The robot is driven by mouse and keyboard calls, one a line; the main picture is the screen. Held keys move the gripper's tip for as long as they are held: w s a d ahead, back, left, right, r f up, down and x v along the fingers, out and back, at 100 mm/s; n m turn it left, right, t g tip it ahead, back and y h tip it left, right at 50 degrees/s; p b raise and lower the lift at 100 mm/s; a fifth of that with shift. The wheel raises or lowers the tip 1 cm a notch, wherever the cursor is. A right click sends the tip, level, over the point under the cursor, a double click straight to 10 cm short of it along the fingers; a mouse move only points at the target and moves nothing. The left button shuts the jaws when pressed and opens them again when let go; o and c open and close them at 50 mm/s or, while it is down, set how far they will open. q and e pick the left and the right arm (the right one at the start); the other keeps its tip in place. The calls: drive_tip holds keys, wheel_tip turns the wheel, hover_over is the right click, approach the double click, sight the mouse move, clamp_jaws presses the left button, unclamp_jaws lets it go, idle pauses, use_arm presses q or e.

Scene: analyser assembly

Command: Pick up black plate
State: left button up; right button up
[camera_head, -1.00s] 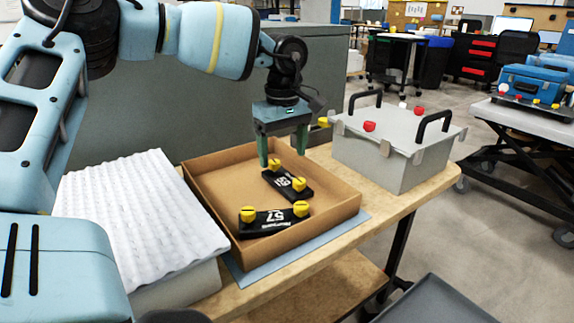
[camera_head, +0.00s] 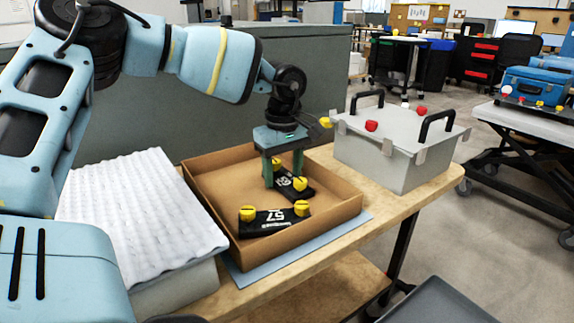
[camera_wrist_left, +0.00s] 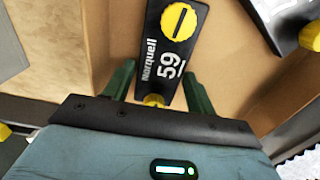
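Two black plates with yellow knobs lie in an open cardboard box (camera_head: 345,208). The plate marked 59 (camera_head: 288,186) lies toward the back, and the plate marked 57 (camera_head: 270,222) lies in front of it. My left gripper (camera_head: 283,176) is down in the box at plate 59. In the left wrist view, the open green fingers (camera_wrist_left: 158,72) stand on either side of plate 59 (camera_wrist_left: 165,48), with one of its knobs near the palm and partly hidden. A corner of the other plate (camera_wrist_left: 285,20) shows at upper right. My right gripper is not in view.
A white ribbed foam sheet (camera_head: 140,210) on a light block is left of the box. A grey lidded case (camera_head: 385,160) with black handles stands at right on the wooden table (camera_head: 325,250). A grey panel (camera_head: 220,110) rises behind.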

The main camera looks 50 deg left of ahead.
sight(283, 177)
use_arm(q)
drive_tip(key=c, duration=0.6)
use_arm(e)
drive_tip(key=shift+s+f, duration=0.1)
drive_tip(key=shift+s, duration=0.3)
use_arm(q)
drive_tip(key=shift+r, duration=0.15)
drive_tip(key=shift+c, duration=0.2)
wheel_tip(283, 177, up, 18)
drive_tip(key=p, duration=0.3)
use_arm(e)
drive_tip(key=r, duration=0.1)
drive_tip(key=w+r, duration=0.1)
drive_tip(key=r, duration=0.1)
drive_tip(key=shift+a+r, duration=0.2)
